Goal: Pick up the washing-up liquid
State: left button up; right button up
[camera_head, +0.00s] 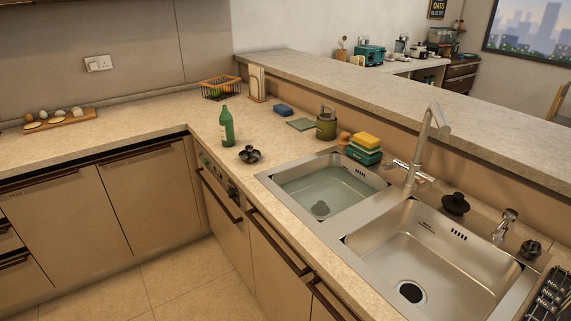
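A green bottle (226,127) with a pale label stands upright on the counter, left of the sink. It looks like the washing-up liquid, though its label is too small to read. Neither of my grippers shows in the head view.
A small dark object (249,155) sits just right of the bottle. A double sink (400,244) has water in its left basin. Sponges (365,143) and an olive-green canister (326,124) stand behind it. A wire basket (218,88) and an egg board (60,121) are farther left.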

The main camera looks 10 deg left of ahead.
aim_at(226, 123)
jog(key=i+j, duration=0.15)
jog(key=j, duration=0.25)
jog(key=i+j+z, duration=0.1)
jog(key=j, duration=0.3)
jog(key=i+j, duration=0.15)
jog(key=j, duration=0.3)
